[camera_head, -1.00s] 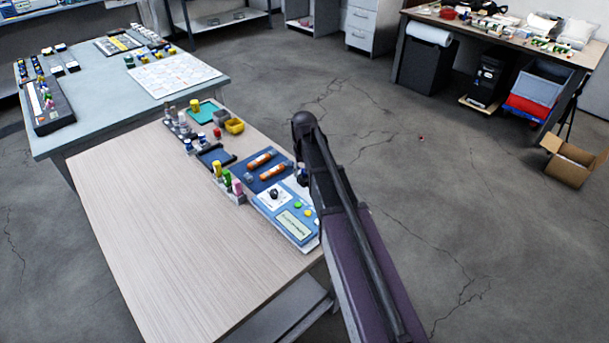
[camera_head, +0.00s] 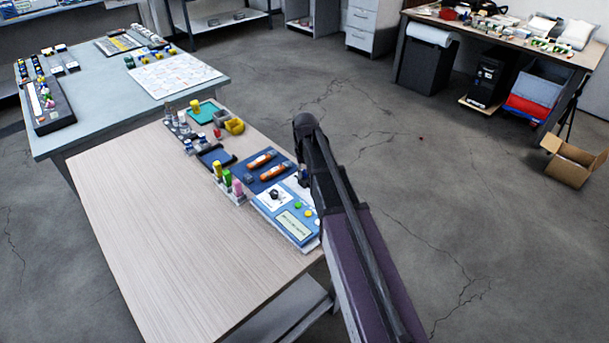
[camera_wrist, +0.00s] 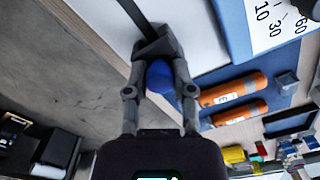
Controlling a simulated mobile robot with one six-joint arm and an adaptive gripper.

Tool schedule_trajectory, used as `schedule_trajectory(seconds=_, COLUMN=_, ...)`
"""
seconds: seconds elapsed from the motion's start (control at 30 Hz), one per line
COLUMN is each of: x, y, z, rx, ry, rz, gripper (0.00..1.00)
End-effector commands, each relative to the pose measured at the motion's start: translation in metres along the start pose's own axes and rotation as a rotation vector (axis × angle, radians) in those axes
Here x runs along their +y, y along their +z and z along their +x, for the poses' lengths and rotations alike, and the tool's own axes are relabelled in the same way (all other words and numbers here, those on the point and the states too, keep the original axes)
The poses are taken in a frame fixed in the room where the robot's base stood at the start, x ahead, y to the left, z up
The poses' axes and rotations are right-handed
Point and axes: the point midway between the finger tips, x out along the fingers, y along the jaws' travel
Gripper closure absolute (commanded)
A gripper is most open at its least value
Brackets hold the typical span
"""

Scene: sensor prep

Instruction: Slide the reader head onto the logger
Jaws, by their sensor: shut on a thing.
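My gripper (camera_wrist: 160,50) is shut on a blue rounded thing (camera_wrist: 159,77), which looks like the reader head; the fingers partly cover it. A dark strip runs from the fingertips to the top edge of the wrist view. Two orange cylinders with pale labels, which look like loggers, lie side by side on a blue mat (camera_wrist: 225,75), to the right of my gripper and apart from it. They are the upper cylinder (camera_wrist: 235,90) and the lower cylinder (camera_wrist: 240,113). In the head view the cylinders (camera_head: 262,160) lie left of my arm, which largely hides the gripper.
A blue panel (camera_head: 270,207) with a dial and coloured buttons stands before the mat. A rack with coloured tops (camera_head: 228,183), a dark tray (camera_head: 214,157) and a yellow bin (camera_head: 235,126) are nearby. The left of the wooden table (camera_head: 150,210) is clear.

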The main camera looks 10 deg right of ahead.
Motion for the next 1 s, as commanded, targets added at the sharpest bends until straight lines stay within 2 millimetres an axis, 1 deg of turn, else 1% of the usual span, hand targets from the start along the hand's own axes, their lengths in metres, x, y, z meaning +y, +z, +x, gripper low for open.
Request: schedule_trajectory(seconds=1.0, x=0.011, y=0.019, z=0.0, rx=-0.001, ry=-0.001, rz=0.0, gripper=0.94)
